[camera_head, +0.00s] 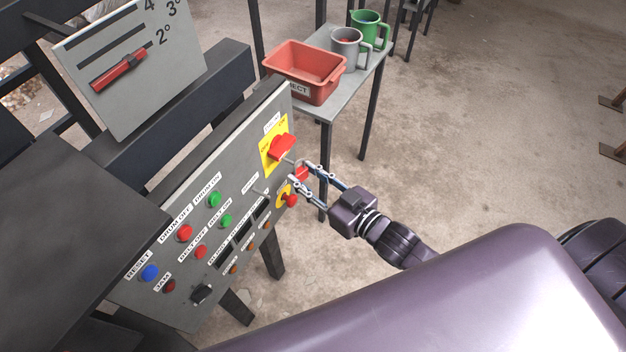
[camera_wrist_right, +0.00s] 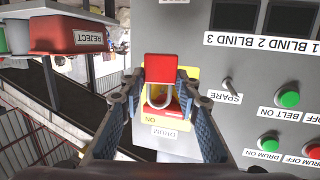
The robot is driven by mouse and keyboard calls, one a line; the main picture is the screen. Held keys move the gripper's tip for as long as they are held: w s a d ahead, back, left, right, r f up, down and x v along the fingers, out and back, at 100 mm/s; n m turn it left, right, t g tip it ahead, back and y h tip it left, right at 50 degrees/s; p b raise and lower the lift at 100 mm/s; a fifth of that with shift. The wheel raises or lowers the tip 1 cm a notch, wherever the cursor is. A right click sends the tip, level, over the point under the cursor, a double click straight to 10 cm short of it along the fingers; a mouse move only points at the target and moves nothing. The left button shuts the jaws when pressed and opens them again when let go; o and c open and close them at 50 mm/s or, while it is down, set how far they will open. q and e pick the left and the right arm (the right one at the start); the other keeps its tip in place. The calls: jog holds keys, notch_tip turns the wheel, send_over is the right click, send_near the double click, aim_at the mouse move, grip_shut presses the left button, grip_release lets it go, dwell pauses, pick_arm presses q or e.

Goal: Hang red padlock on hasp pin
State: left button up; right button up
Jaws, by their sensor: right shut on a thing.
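The red padlock (camera_head: 302,174) is between the fingertips of my right gripper (camera_head: 299,175), in front of the control panel. In the right wrist view my right gripper (camera_wrist_right: 161,84) is shut on the padlock's red body (camera_wrist_right: 161,67), and the pale shackle (camera_wrist_right: 160,98) shows against the panel's yellow plate. A red rotary switch (camera_head: 281,147) sits on that yellow plate (camera_head: 268,160). My left gripper is not in view.
The grey panel (camera_head: 228,250) carries several buttons and a SPARE toggle (camera_wrist_right: 227,84). A red emergency button (camera_head: 292,200) is just below my right gripper. A side table (camera_head: 338,102) behind holds a red REJECT bin (camera_head: 318,92), a grey mug (camera_head: 347,50) and a green mug (camera_head: 367,30).

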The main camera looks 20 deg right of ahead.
jog(key=shift+w+a+f+b, duration=0.1)
jog(key=shift+w+a+b, duration=0.45)
jog(key=shift+w+a, duration=0.4)
jog(key=shift+w+a+f, duration=0.25)
jog(key=shift+w+f, duration=0.05)
jog(key=shift+w, duration=0.25)
jog(key=o, duration=1.3)
jog(key=shift+f, duration=0.1)
jog(key=shift+s, duration=0.1)
jog(key=v, duration=1.2)
